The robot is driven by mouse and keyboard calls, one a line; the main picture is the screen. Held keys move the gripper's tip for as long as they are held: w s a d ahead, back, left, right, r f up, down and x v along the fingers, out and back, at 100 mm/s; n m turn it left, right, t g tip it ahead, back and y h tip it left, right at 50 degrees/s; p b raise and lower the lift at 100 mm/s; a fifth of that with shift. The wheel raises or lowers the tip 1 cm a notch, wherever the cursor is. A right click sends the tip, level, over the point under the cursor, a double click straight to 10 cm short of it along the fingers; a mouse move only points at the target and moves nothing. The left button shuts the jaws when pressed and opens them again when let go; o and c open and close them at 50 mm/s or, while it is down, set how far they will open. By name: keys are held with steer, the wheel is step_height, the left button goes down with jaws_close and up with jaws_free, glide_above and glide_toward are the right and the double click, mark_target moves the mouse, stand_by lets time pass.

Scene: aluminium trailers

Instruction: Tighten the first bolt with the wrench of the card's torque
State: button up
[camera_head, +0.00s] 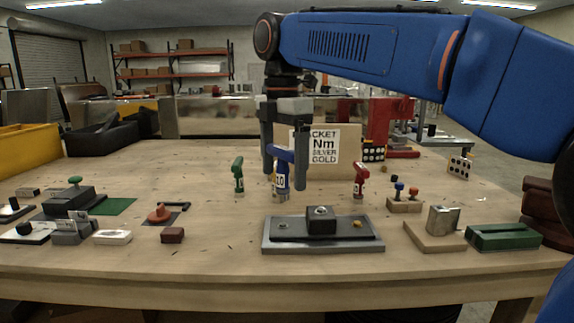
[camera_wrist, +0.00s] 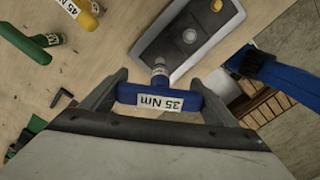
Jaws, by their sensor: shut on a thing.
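The grey plate (camera_head: 264,245) carries a raised block with a silver bolt (camera_head: 321,211), another silver bolt (camera_head: 283,226) and a gold bolt (camera_head: 357,224). The card (camera_head: 350,150) behind shows "Nm", "SILVER" and "GOLD"; my gripper hides its left part, including any number.
A green wrench (camera_head: 238,174) stands left and a red wrench (camera_head: 360,179) right. The wrist view shows a yellow wrench (camera_wrist: 79,13) labelled 45 Nm. A wooden block with metal (camera_head: 436,240) and a green box (camera_head: 503,237) are right of the plate; a brown block (camera_head: 172,235) is left.

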mark_target(283, 196)
steer(key=shift+f, duration=0.1)
stand_by(0.3)
steer(key=shift+f, duration=3.2)
steer(key=shift+m, duration=1.4)
steer(key=shift+r, duration=3.3)
